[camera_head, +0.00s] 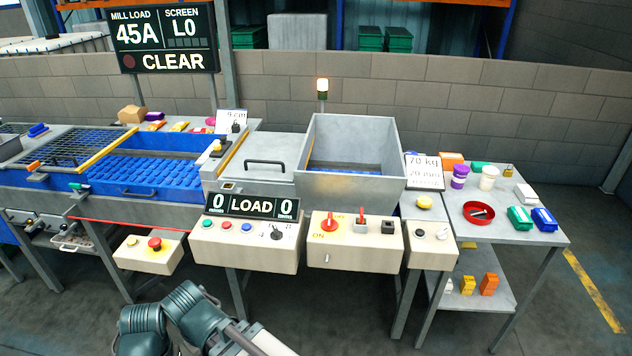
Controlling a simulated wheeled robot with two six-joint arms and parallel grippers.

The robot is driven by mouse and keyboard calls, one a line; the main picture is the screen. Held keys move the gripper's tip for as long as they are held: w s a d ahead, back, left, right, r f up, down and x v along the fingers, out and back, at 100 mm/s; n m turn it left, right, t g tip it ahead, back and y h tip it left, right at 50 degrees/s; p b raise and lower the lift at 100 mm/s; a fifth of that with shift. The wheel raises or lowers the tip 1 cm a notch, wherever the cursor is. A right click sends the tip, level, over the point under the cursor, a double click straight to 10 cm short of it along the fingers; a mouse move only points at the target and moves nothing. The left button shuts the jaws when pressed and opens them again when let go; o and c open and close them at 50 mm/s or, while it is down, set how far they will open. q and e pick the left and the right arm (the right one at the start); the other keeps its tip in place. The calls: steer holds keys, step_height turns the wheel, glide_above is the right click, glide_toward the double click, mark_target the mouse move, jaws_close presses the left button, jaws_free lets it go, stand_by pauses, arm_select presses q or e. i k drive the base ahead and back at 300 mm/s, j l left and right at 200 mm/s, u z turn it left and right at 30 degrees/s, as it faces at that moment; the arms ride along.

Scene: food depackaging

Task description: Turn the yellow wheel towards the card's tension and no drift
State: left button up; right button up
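A yellow round knob or wheel (425,202) sits on the grey top to the right of the metal hopper. A second small yellow knob (216,146) sits on a grey block at the right end of the blue conveyor. A white card (424,171) behind the first knob reads 70 kg, with a smaller line that looks like 20 mm. Another card (231,122) behind the conveyor seems to read 9 cm. Part of one of my arms shows at the bottom left, well below the panels and touching nothing. Neither gripper is visible.
Control boxes with buttons and switches (354,242) line the front edge. A LOAD display (251,206) shows 0 and 0. The overhead sign (164,38) reads CLEAR. A side table (500,233) on the right holds a red dish (479,213) and packages.

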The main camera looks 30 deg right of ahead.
mark_target(424, 201)
steer(key=z, duration=1.95)
steer(key=i+j, duration=0.1)
steer(key=i, duration=0.65)
